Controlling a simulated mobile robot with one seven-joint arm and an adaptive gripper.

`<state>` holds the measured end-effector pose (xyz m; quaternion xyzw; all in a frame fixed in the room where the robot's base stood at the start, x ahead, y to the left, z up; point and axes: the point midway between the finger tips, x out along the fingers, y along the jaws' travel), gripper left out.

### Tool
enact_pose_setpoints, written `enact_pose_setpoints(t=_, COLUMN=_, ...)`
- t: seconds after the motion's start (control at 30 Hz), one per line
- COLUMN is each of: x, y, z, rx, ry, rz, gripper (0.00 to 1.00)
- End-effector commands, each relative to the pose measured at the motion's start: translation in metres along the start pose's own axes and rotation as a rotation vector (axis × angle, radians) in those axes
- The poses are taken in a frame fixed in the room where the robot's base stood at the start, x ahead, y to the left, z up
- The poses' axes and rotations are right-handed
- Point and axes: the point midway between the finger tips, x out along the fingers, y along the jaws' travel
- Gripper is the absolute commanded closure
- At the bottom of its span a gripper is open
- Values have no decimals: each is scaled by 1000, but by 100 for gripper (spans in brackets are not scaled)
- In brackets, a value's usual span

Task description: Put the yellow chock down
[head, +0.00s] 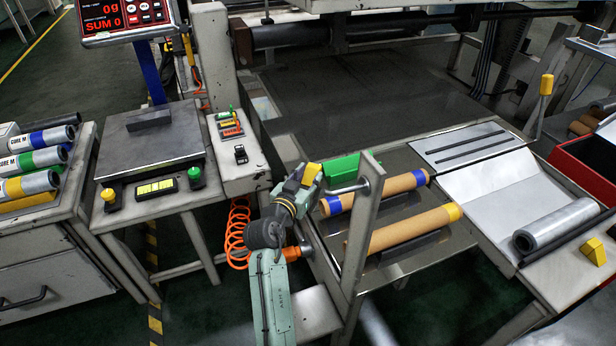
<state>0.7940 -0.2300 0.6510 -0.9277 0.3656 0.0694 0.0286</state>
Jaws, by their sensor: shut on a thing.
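A yellow chock (312,173) is held up at the end of my arm, in the middle of the head view. My gripper (303,177) is shut on it. The chock and gripper show beside the upper end of a grey upright post, near a green block (342,168). I cannot tell how high the chock is above the surface behind it. The gripper's fingers are small and partly hidden by the wrist. A second yellow chock (593,251) sits on the right ledge, next to a grey film roll (556,224).
Two brown cores, one with blue end bands (378,193) and one with a yellow band (408,228), lie on the machine bed. The grey post (362,225) stands close to my arm. A scale table (150,150) and a core rack (38,165) are at left.

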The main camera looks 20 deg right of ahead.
Motion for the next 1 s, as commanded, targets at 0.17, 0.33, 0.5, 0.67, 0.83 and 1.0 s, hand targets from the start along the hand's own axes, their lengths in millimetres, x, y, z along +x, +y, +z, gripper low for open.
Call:
enact_pose_setpoints(t=0.17, x=0, y=0, z=3, rx=0, ry=0, rz=0, gripper=65)
enact_pose_setpoints(t=0.33, x=0, y=0, z=2, rx=0, ry=0, rz=0, gripper=54)
enact_pose_setpoints(t=0.5, x=0, y=0, z=2, rx=0, ry=0, rz=0, gripper=47)
enact_pose_setpoints(t=0.67, x=0, y=0, z=2, rx=0, ry=0, rz=0, gripper=47)
enact_pose_setpoints(t=0.83, x=-2, y=0, z=-2, rx=0, ry=0, rz=-1, gripper=47)
enact_pose_setpoints(t=1.0, x=-31, y=-1, z=2, rx=0, ry=1, rz=-3, gripper=47)
